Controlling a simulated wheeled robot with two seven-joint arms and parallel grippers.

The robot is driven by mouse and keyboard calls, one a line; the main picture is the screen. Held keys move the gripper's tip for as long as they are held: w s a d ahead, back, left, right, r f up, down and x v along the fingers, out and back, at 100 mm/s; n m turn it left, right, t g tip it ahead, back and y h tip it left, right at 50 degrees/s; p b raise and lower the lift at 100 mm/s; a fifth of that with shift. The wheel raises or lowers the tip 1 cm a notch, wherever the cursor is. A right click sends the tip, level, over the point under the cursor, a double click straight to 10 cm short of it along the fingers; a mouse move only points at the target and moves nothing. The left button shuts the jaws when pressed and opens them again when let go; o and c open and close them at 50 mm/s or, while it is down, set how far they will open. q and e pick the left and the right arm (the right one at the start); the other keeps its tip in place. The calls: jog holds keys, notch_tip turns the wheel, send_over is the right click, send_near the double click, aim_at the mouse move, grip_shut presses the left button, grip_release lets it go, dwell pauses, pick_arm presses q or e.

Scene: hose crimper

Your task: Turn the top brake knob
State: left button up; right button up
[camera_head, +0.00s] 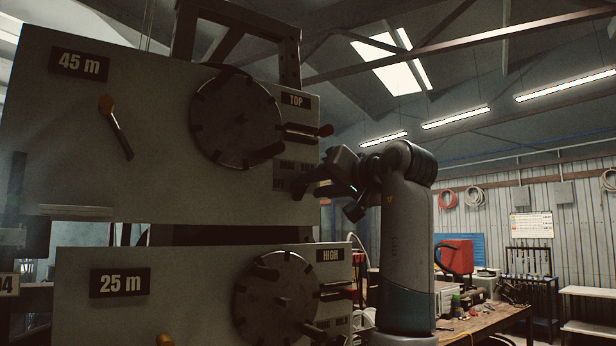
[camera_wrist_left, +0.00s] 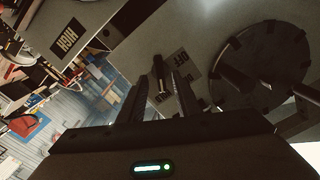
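My left gripper (camera_head: 310,180) is at this plate, near the panel's right edge. In the left wrist view, a small dark knob (camera_wrist_left: 159,72) stands out from the panel beside the "OFF" plate (camera_wrist_left: 181,62). It shows between the two fingertips of the left gripper (camera_wrist_left: 163,82). The fingers are apart; I cannot tell whether either touches the knob. In the head view the gripper hides the knob. My right gripper is not in view.
The lower panel (camera_head: 190,290) has another handwheel (camera_head: 280,300) and a "HIGH" label (camera_head: 332,255). A workbench (camera_head: 485,322) stands at right.

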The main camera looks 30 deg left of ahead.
aim_at(305, 187)
pick_arm(q)
jog(key=p+x, duration=0.1)
jog(key=x, duration=0.2)
jog(key=shift+c, duration=0.5)
grip_shut()
